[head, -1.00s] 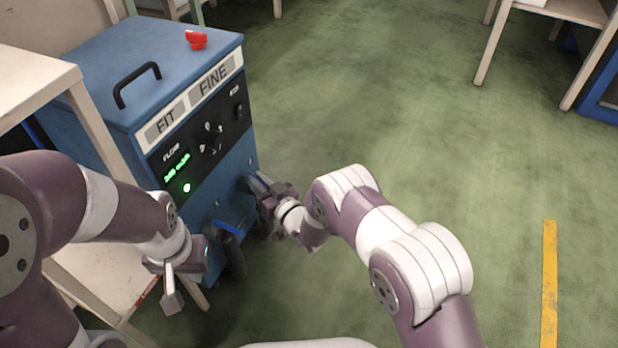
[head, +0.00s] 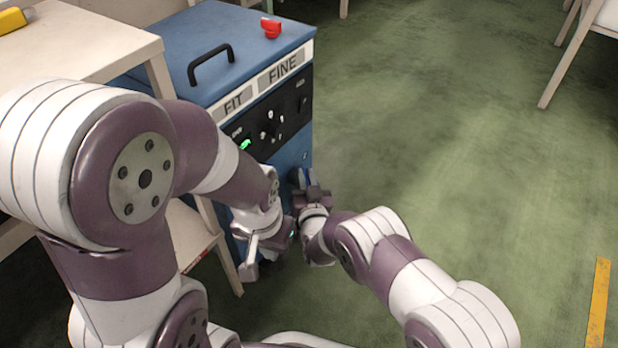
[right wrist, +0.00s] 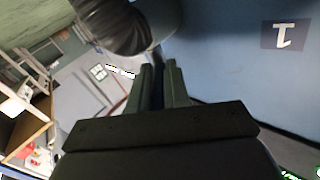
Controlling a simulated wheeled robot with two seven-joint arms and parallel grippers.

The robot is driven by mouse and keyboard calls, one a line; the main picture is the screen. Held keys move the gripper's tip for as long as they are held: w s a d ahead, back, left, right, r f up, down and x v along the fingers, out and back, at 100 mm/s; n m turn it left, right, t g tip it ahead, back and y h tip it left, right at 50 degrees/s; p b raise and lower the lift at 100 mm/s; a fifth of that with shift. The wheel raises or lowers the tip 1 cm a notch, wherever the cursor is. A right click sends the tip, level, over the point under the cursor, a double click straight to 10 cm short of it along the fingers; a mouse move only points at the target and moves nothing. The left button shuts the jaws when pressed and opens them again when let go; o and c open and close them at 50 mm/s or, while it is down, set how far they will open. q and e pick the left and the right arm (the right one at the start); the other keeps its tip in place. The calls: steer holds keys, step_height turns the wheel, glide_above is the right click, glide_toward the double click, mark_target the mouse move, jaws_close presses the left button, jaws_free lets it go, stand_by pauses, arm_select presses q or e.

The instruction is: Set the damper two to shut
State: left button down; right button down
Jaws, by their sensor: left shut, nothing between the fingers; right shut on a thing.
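The blue machine (head: 150,72) stands at upper centre-left in the head view, its dark control panel (head: 297,108) under the FIT and FINE labels. My right gripper (head: 308,188) is at its front, low on the right side, shut on a small blue lever (head: 301,178) mostly hidden by the gripper. In the right wrist view the shut fingers (right wrist: 163,82) lie beside a dark round duct (right wrist: 125,25). A plate that looks like an upside-down 1 (right wrist: 284,36) is on the blue panel. My left gripper (head: 250,268) is shut and empty, left of the right one. I cannot tell which damper is held.
A cream table (head: 88,42) with a yellow object (head: 12,20) stands left of the machine. A red object (head: 271,27) and a black handle (head: 210,64) are on the machine's top. The green floor (head: 430,130) to the right is open, with a yellow stripe (head: 598,305).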

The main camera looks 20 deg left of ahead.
steer(key=shift+a+r, duration=0.15)
steer(key=shift+r, duration=0.05)
steer(key=c, duration=1.1)
jaws_free()
steer(key=shift+c, duration=0.2)
steer(key=shift+w+a+f, duration=0.1)
steer(key=shift+s, duration=0.2)
steer(key=shift+d+p+v, duration=0.2)
steer(key=shift+p+v, duration=3.35)
steer(key=shift+v, duration=2.65)
